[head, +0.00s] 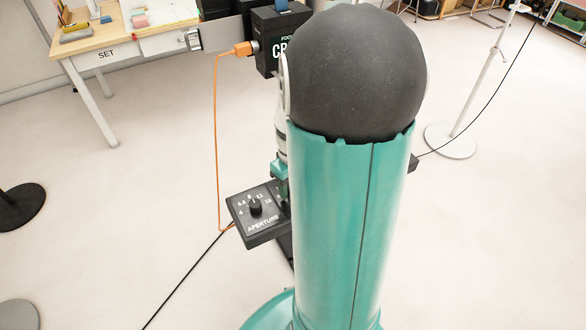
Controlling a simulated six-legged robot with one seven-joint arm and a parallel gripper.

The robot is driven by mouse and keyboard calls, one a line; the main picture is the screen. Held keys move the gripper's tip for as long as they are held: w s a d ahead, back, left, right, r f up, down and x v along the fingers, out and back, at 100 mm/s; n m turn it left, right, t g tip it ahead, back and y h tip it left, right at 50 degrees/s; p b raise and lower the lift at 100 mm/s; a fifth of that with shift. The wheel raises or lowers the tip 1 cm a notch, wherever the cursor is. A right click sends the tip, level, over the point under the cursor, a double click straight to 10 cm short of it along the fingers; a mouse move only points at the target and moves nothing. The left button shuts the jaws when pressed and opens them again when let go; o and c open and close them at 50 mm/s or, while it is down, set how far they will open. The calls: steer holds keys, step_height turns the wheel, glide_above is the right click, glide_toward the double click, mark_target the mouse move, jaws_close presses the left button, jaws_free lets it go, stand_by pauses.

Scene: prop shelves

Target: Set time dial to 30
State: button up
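No dial marked as a time dial shows in the head view. A black box labelled APERTURE (262,228) with a round black knob (255,208) and white numbers around it shows left of my large teal arm link. The knob's pointer is too small to read for certain. A small dark piece (413,163) sticks out on the right side of my arm; I cannot tell what it is. My arm hides most of what stands behind it.
A black box with white lettering (283,38) stands behind my arm, with an orange plug (240,50) and cable at its left. A wooden table marked SET (95,42) is at the upper left. A white stand (450,140) is at the right. Open pale floor lies left and right.

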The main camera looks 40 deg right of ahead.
step_height(320, 180, up, 13)
stand_by(0.3)
steer(key=shift+r, duration=0.1)
stand_by(0.4)
steer(key=s+a+r+t, duration=0.2)
steer(key=a+r, duration=0.1)
steer(key=a, duration=0.8)
steer(key=s+a+r+t, duration=0.2)
steer(key=a+r+t, duration=0.1)
steer(key=a, duration=0.9)
steer(key=shift+s+r+t, duration=0.3)
steer(key=shift+r, duration=0.35)
steer(key=shift+c, duration=0.4)
steer(key=shift+c, duration=1.2)
steer(key=shift+d, duration=0.1)
